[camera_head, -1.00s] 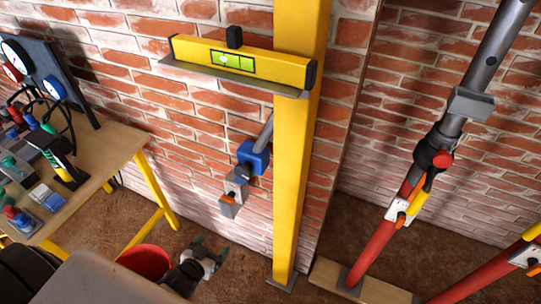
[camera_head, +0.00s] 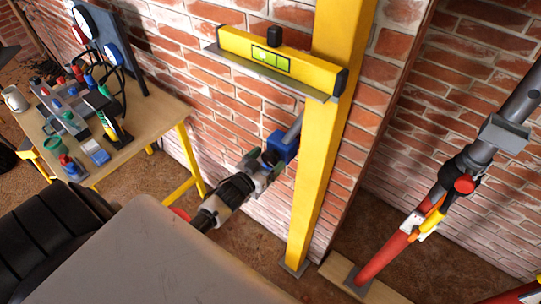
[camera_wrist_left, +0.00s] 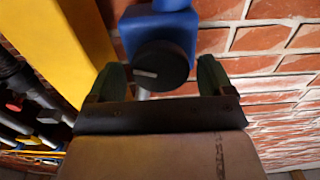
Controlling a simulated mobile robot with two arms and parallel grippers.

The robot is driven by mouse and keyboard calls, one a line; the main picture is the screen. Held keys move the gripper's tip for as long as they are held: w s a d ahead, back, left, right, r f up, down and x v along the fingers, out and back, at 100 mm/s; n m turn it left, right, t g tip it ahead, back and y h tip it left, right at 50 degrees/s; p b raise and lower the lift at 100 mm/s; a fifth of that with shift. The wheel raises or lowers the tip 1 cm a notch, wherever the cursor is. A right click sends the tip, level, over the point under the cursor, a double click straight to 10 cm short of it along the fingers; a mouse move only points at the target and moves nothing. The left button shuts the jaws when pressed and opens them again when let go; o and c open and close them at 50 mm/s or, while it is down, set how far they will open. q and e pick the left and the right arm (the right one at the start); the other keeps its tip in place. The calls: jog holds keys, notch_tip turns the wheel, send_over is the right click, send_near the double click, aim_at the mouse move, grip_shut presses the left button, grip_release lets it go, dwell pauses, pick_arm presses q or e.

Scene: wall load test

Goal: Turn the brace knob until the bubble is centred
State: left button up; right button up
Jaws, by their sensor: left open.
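The black brace knob (camera_wrist_left: 160,66), with a pale mark on its face, is mounted on a blue block (camera_wrist_left: 178,28) in the left wrist view. In the head view the blue block (camera_head: 284,147) sits beside the yellow post (camera_head: 325,150). My left gripper (camera_head: 264,163) is at the knob and mostly hides it there. In the left wrist view its two open fingers (camera_wrist_left: 158,72) stand on either side of the knob, with gaps visible. The yellow spirit level (camera_head: 290,64) has a green vial (camera_head: 270,59); its bubble looks left of centre, though small. My right gripper is out of view.
A wooden bench (camera_head: 150,110) with gauges and tools stands at the left. A brick wall (camera_head: 215,100) is behind the post. A red and grey prop (camera_head: 395,248) leans at the right on a wooden board.

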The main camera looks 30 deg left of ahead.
pick_arm(q)
jog(key=shift+w, duration=0.75)
jog(key=shift+c, duration=0.5)
jog(key=c, duration=0.8)
jog(key=shift+o, duration=0.2)
jog(key=shift+m, duration=0.3)
